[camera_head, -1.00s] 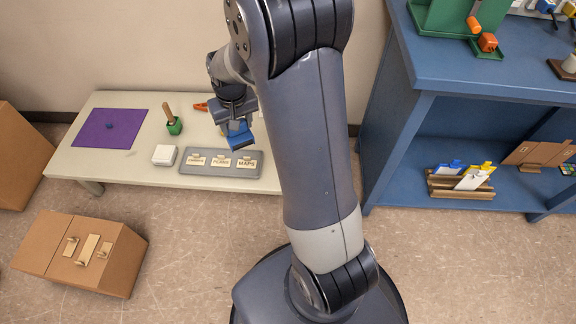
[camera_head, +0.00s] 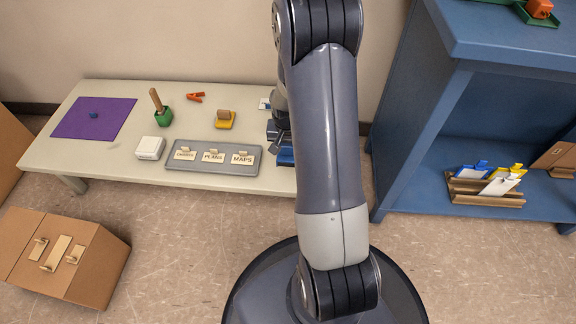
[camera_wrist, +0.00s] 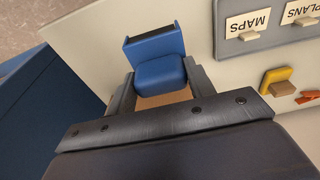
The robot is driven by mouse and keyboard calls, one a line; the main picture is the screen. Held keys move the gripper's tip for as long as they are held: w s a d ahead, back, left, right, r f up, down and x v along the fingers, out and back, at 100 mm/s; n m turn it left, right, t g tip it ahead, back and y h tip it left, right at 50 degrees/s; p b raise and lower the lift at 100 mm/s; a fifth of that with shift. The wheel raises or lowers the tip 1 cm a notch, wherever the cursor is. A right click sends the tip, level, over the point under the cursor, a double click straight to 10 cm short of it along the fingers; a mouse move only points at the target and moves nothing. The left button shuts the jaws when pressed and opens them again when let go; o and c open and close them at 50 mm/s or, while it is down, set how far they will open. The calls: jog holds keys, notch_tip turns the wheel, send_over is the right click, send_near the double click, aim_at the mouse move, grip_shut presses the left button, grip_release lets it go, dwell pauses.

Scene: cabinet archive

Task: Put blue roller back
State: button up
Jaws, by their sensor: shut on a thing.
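My gripper (camera_wrist: 160,96) is shut on a blue block with a raised blue plate at its far end, which I take as the blue roller (camera_wrist: 158,72). A tan part of it shows between the fingers in the wrist view. In the head view the gripper (camera_head: 277,136) is partly hidden behind my arm, and a bit of the blue roller (camera_head: 286,157) shows below it, over the right part of the low table (camera_head: 235,188). I cannot tell whether it touches the table.
A grey label tray (camera_head: 212,168), white box (camera_head: 150,148), green holder (camera_head: 163,117), orange clip (camera_head: 196,97) and yellow piece with a brown top (camera_head: 225,120) are on the table. A blue shelf unit (camera_head: 460,95) stands right. A cardboard box (camera_head: 65,257) is on the floor.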

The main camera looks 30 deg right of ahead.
aim_at(288, 155)
notch_tip(288, 155, down, 7)
jog(key=shift+r+b, duration=0.2)
jog(key=shift+b, duration=0.95)
jog(key=shift+f, duration=0.25)
jog(key=o, duration=1)
jog(key=shift+r, duration=0.1)
jog(key=shift+r, duration=0.1)
jog(key=r+p, duration=0.1)
jog(key=r, duration=0.3)
jog(key=s+r+p, duration=0.1)
jog(key=r+p, duration=0.1)
jog(key=r, duration=0.2)
jog(key=a+r+p, duration=0.1)
jog(key=r, duration=0.3)
jog(key=shift+s+p, duration=0.3)
jog(key=shift+p, duration=0.05)
jog(key=shift+f, duration=0.15)
